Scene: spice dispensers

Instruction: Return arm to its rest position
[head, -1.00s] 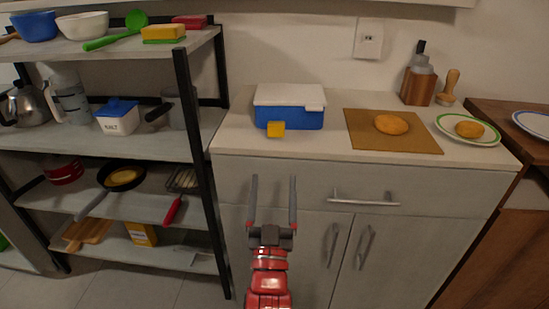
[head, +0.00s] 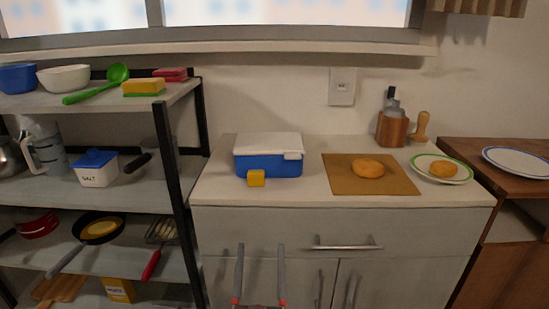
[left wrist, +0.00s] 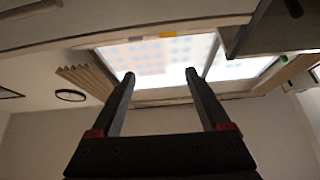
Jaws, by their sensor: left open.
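My left gripper (head: 260,274) is at the bottom of the head view, in front of the cabinet doors. Its two fingers point up, apart and empty. In the left wrist view the same gripper (left wrist: 160,78) shows open with nothing between its fingers. The rest of my left arm is below the head view. My right gripper is in neither view.
The counter (head: 225,195) carries a blue box with a white lid (head: 268,160), a small yellow block (head: 256,179), a brown board (head: 350,183) with a round bread (head: 368,168), and a plate (head: 440,180). A loaded shelf rack (head: 172,170) stands left. A drawer handle (head: 345,246) sticks out.

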